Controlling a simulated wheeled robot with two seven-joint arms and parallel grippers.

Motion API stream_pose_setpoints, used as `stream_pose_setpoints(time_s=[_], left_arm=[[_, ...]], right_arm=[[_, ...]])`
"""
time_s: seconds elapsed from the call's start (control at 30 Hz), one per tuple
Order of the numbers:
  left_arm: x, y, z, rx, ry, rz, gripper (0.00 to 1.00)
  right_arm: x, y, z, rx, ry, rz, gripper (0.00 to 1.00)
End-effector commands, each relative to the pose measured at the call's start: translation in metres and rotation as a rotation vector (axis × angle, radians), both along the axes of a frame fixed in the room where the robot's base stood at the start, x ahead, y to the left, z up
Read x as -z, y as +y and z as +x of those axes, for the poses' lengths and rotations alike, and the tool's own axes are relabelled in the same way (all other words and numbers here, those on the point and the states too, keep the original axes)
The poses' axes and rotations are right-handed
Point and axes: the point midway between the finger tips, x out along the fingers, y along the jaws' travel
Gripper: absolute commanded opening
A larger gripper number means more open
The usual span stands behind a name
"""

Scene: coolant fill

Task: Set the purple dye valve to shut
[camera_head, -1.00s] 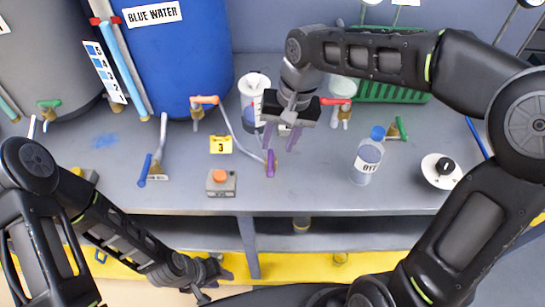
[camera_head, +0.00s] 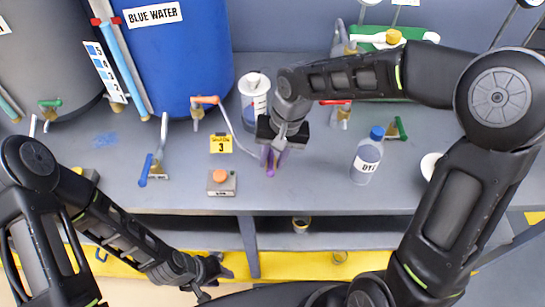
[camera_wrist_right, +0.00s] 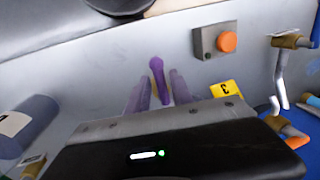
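The purple dye valve has a purple handle (camera_head: 270,169) at the end of a thin pale hose, on the bench near its front. In the right wrist view the handle (camera_wrist_right: 157,70) points away from my palm, with a bit of brass at its base. My right gripper (camera_head: 274,158) is down at the valve, its two purple-tinted fingers on either side of the handle. In the right wrist view the fingers (camera_wrist_right: 158,97) stand apart; contact with the handle is unclear. My left gripper (camera_head: 212,276) hangs low in front of the bench, away from the valve; its fingers are unclear.
A blue-handled valve (camera_head: 146,170) is further left. A blue-capped bottle (camera_head: 367,157) stands right. A white jug (camera_head: 254,95) and blue barrel (camera_head: 178,60) are behind.

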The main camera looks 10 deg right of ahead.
Motion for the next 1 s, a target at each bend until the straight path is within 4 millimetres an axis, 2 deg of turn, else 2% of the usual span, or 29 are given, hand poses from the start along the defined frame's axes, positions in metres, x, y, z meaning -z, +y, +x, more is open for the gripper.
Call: stream_pose_setpoints(time_s=[0.07,0.3,1.0], left_arm=[[0.0,0.0,0.0,0.0,0.0,0.0,0.36],[0.0,0.0,0.0,0.0,0.0,0.0,0.36],[-0.0016,0.0001,-0.0001,0.0,0.0,0.0,0.36]], right_arm=[[-0.0002,0.0,0.0001,0.0,0.0,0.0,0.2],[-0.0003,0.0,0.0001,0.0,0.0,0.0,0.0],[-0.001,-0.0022,0.0001,-0.056,0.0,0.0,0.0]])
